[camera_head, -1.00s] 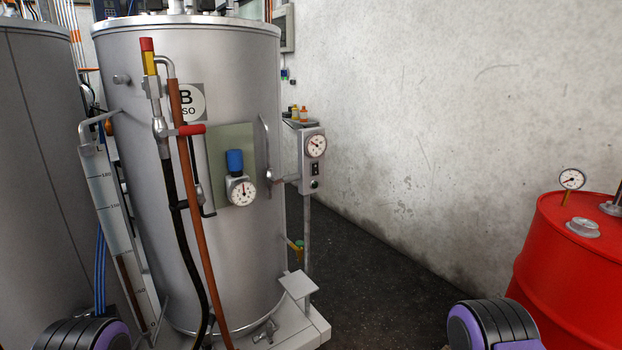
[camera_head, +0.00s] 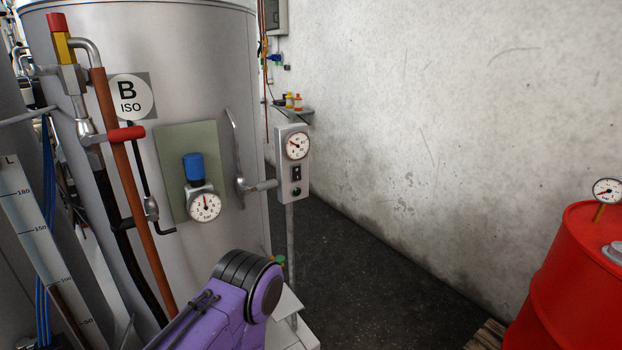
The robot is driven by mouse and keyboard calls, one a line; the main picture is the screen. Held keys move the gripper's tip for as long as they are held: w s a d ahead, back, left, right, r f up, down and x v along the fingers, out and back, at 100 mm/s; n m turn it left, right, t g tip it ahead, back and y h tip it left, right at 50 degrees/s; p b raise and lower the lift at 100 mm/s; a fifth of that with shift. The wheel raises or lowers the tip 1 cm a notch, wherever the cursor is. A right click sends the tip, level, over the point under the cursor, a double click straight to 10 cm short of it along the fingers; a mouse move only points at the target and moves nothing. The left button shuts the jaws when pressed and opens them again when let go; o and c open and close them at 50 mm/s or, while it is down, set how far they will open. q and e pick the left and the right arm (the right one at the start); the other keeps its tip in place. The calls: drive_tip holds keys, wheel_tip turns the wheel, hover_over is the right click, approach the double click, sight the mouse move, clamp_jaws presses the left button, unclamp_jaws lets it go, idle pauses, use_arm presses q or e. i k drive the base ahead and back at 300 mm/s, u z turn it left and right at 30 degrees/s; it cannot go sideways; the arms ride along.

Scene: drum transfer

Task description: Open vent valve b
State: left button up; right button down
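A large grey tank (camera_head: 205,75) labelled "B ISO" (camera_head: 131,97) fills the left of the view. A valve with a red handle (camera_head: 127,133) is on the pipework at its front; the handle lies about horizontal. A blue knob (camera_head: 194,167) sits above a round gauge (camera_head: 205,206) on a green-grey plate (camera_head: 172,152). No vent label is readable, so I cannot tell which part is vent valve b. Neither gripper shows. One purple and black arm link of mine is in front of the tank's lower part and hides some of it.
A grey box with a gauge (camera_head: 293,165) stands on a post right of the tank. A red drum (camera_head: 565,290) with a gauge (camera_head: 607,191) is at the far right. Dark floor (camera_head: 385,290) lies open between them, beside a concrete wall. A graduated level tube (camera_head: 38,235) is at the left.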

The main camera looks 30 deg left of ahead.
sight(271, 184)
drive_tip(key=u, duration=0.3)
drive_tip(key=i, duration=0.9)
drive_tip(key=u, duration=0.6)
